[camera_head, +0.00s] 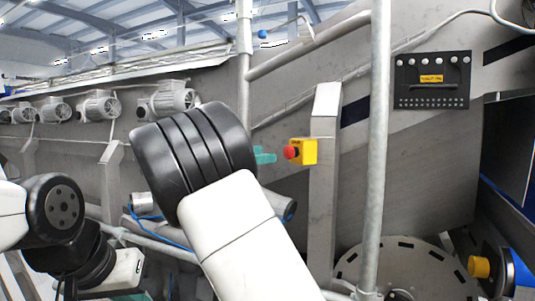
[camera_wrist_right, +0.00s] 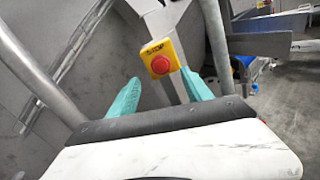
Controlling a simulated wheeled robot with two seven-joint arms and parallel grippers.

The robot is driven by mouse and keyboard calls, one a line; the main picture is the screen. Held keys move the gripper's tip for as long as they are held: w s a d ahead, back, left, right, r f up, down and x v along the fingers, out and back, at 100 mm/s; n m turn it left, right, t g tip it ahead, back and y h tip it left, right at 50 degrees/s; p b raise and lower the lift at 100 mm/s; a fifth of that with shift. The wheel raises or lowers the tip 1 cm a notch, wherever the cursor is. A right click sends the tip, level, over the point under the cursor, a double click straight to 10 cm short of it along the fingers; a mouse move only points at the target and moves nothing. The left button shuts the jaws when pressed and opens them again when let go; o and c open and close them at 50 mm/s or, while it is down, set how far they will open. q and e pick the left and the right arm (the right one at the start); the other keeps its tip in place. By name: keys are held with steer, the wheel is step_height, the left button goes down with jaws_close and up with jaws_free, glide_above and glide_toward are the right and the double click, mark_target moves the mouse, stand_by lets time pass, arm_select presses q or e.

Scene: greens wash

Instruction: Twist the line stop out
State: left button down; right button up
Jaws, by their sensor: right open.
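The line stop is a red mushroom button (camera_head: 291,152) on a yellow box (camera_head: 310,151), fixed to a grey upright post. In the right wrist view the red button (camera_wrist_right: 160,65) and yellow box (camera_wrist_right: 155,49) sit just beyond the fingertips, roughly centred between them. My right gripper (camera_head: 264,156) has teal fingers; it is just left of the button in the head view, mostly hidden behind my black wrist. In the wrist view my right gripper (camera_wrist_right: 161,86) is open and empty, apart from the button. My left gripper (camera_head: 130,295) shows only a teal bit at the bottom edge.
A vertical pipe (camera_head: 376,130) stands right of the post (camera_head: 322,190). A black control panel (camera_head: 432,80) is on the grey machine wall at upper right. Several motors (camera_head: 170,99) line the left. A yellow knob (camera_head: 479,267) is at lower right.

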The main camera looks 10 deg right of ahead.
mark_target(286, 153)
steer(key=x, duration=0.7)
steer(key=shift+d, duration=0.4)
jaws_close()
